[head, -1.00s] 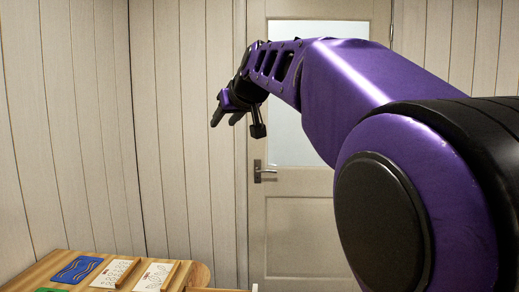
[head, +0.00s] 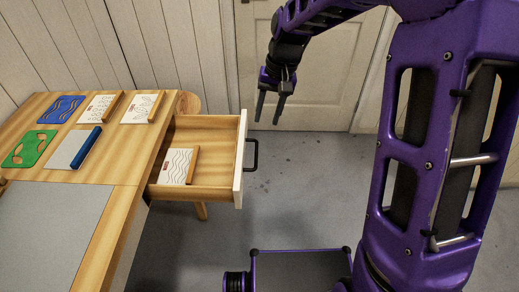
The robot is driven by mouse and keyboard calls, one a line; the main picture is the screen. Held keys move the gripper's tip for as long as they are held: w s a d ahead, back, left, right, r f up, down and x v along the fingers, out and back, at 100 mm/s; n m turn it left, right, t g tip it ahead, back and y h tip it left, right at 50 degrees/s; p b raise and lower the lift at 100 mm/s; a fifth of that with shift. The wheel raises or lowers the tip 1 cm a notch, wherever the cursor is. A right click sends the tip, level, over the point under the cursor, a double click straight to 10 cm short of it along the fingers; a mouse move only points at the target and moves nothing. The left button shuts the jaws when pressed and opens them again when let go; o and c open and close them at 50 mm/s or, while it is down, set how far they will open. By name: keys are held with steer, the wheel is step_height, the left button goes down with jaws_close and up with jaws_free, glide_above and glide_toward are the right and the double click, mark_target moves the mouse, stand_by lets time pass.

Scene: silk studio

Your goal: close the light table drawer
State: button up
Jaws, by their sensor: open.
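The light table (head: 118,207) is a wooden table at the left of the head view, with a grey panel (head: 48,228) in its top. Its drawer (head: 212,140) is pulled out to the right, with a white front (head: 240,160) and a dark handle (head: 252,154). Inside the drawer lies a white card with wavy lines (head: 176,165) and a wooden strip along its edge. My gripper (head: 269,108) is open and empty, with its fingers pointing down. In the picture it is above and to the right of the drawer front, apart from it.
On the table top lie a blue stencil (head: 60,109), a green stencil (head: 29,149), two white pattern cards and a grey sheet with a blue bar (head: 87,147). Grey floor (head: 290,190) is clear right of the handle.

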mark_target(256, 156)
steer(key=a+f, duration=0.1)
steer(key=f, duration=0.3)
steer(key=f+b, duration=0.1)
steer(key=f, duration=0.4)
steer(key=a+f+b, duration=0.1)
steer(key=f, duration=0.4)
steer(key=shift+w+a+f, duration=0.1)
steer(key=shift+a+f, duration=0.05)
steer(key=shift+a, duration=0.2)
jaws_close()
stand_by(0.6)
